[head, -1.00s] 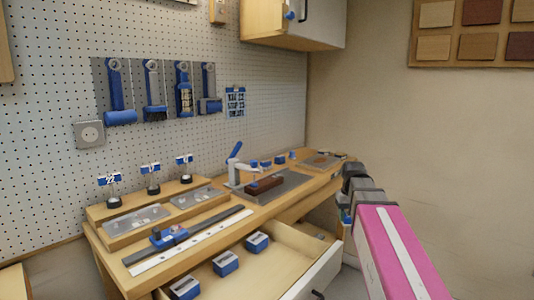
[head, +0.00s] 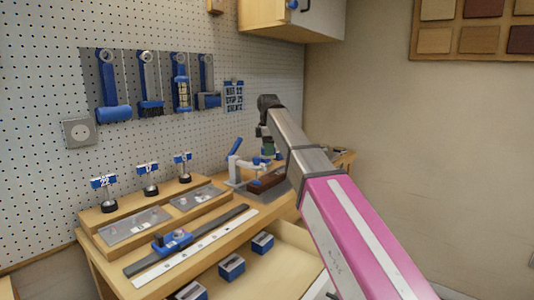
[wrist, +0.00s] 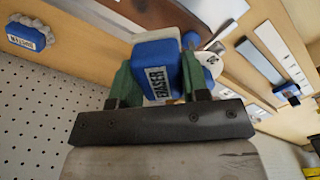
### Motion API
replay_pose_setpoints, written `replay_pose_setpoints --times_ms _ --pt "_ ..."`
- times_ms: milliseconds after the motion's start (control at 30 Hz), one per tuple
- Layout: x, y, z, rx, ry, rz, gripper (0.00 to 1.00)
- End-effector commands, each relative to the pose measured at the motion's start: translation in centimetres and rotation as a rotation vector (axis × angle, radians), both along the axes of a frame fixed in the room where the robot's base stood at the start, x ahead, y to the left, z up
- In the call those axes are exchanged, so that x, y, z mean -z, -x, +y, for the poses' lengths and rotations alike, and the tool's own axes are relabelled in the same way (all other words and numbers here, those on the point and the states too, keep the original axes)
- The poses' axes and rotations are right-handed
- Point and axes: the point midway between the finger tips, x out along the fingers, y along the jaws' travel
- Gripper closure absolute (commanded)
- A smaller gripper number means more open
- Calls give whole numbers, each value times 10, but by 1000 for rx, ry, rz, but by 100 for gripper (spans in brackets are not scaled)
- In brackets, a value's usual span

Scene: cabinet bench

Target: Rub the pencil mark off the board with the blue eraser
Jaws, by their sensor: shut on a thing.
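My gripper (wrist: 158,80) is shut on the blue eraser (wrist: 154,56), which has a white label reading ERASER and sits between two green fingers in the wrist view. In the head view my gripper (head: 268,146) is over the far part of the bench, above or near the clamp, and mostly hides the eraser. A dark brown board (head: 268,182) lies under the white clamp with the blue handle (head: 235,148), partly hidden by my arm. I cannot make out a pencil mark on it, nor whether the eraser touches anything.
The bench carries a steel ruler (head: 195,248), a blue gauge (head: 172,241) and several small stamps on stands at the left. An open drawer (head: 290,262) holds blue blocks. Blue-handled tools hang on the pegboard. A blue block with a label (wrist: 30,34) shows in the wrist view.

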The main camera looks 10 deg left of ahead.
Motion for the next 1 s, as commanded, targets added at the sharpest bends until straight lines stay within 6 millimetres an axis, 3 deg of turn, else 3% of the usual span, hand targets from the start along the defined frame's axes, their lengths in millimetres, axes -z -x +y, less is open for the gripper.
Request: replay_pose_setpoints --times_ms 467,1000 --pt "27 1 4 -26 0 0 77" --pt "72 1 4 -25 0 0 77"
